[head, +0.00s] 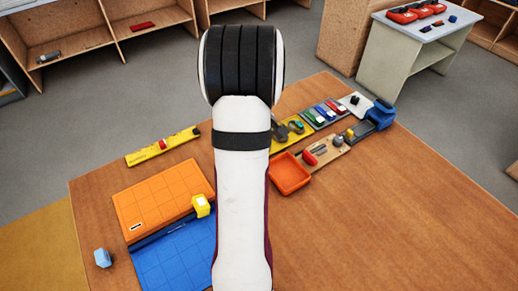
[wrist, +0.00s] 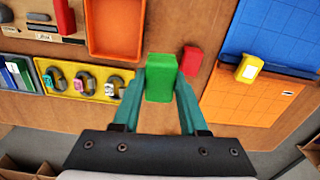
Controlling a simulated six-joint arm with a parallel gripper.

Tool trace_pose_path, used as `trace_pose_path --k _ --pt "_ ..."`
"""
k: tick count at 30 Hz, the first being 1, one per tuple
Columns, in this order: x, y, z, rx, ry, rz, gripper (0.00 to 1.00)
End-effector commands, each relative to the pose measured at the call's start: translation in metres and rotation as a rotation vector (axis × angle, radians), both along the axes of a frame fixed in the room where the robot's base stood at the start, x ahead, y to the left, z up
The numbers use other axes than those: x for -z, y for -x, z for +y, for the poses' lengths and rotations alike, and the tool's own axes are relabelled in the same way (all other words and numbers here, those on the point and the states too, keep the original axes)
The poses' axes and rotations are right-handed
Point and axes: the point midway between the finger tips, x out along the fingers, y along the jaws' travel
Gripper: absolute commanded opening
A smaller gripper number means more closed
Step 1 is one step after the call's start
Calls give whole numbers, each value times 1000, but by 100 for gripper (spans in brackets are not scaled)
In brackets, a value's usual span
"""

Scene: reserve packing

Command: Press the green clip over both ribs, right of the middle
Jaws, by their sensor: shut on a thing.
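My gripper (wrist: 162,88) is shut on the green clip (wrist: 161,70), a block held between its two teal fingers. In the head view my own arm hides both. The orange panel (head: 160,194) and the blue panel (head: 178,262) lie side by side at the left of the table. Their ribs (head: 165,228) meet along the seam. A yellow clip (head: 201,205) sits over the seam near its right end; it also shows in the wrist view (wrist: 249,68). In the wrist view the held green clip is left of the panels, apart from the seam.
A red block (wrist: 191,60) is close beside the green clip in the wrist view. An orange tray (head: 290,188) and parts trays stand behind right. A light blue block (head: 102,258) lies left of the panels, a yellow strip (head: 140,156) behind them. The table's front right is clear.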

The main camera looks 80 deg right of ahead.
Motion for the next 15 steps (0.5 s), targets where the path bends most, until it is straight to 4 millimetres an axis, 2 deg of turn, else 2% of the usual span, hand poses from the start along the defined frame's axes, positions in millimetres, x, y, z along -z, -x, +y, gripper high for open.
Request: trace_pose_path --k 2,8,15 --pt "1 -16 6 -125 -1 0 2" --pt "5 -77 34 -671 -1 0 2" --pt "11 -153 93 -1495 -1 0 2"
